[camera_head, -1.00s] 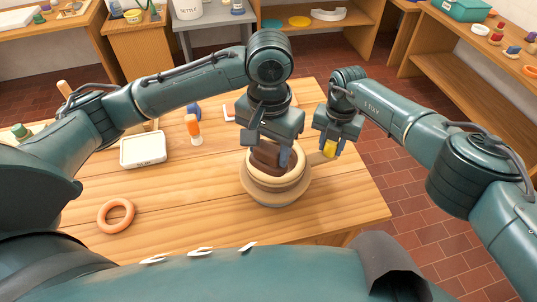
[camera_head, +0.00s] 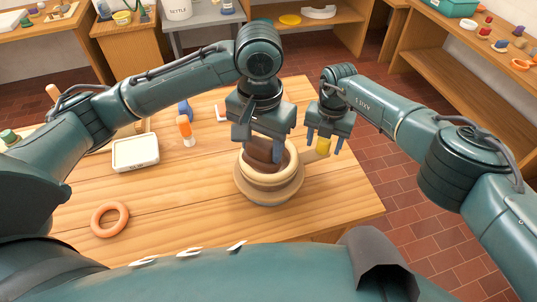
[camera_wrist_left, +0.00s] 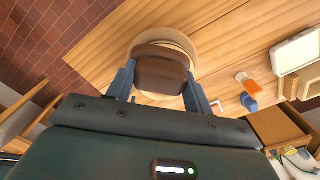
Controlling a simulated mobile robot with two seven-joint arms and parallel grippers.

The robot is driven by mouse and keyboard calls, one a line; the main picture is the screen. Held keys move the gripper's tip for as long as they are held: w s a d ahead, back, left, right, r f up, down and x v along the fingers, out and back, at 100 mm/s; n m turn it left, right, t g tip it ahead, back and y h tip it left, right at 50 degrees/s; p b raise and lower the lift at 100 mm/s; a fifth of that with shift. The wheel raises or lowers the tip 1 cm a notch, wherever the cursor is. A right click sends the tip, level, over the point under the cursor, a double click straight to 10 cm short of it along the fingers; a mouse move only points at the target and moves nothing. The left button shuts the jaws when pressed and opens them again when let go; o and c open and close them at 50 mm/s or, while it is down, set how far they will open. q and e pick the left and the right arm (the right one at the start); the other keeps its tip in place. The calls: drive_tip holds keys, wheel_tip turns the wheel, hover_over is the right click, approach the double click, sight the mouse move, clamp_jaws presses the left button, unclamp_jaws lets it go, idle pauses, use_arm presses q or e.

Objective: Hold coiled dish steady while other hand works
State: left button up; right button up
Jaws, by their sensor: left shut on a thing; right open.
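The coiled dish (camera_head: 285,178) is a round, pale tan bowl with stacked bands, standing near the table's right front part. A dark brown piece (camera_head: 262,150) sits at its opening; I cannot tell whether it is part of the dish. My left gripper (camera_head: 262,144) is shut on this brown piece from above. In the left wrist view the brown piece (camera_wrist_left: 160,72) fills the space between the fingers, with the dish's pale rim behind. My right gripper (camera_head: 324,142) is open at the dish's right, its fingers either side of a small yellow thing (camera_head: 323,146).
On the wooden table (camera_head: 180,215) lie an orange ring (camera_head: 96,228), a white tray (camera_head: 135,153), an orange-and-white bottle (camera_head: 187,131) and a blue thing (camera_head: 185,110). The table's front middle is clear. Shelves stand at the back and right.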

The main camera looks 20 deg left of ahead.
use_arm(q)
drive_tip(key=shift+f, duration=0.25)
use_arm(e)
drive_tip(key=shift+r, duration=0.6)
use_arm(q)
drive_tip(key=shift+f+b, duration=0.9)
drive_tip(key=shift+b, duration=0.25)
use_arm(e)
wheel_tip(320, 180, up, 11)
drive_tip(key=shift+f, duration=0.1)
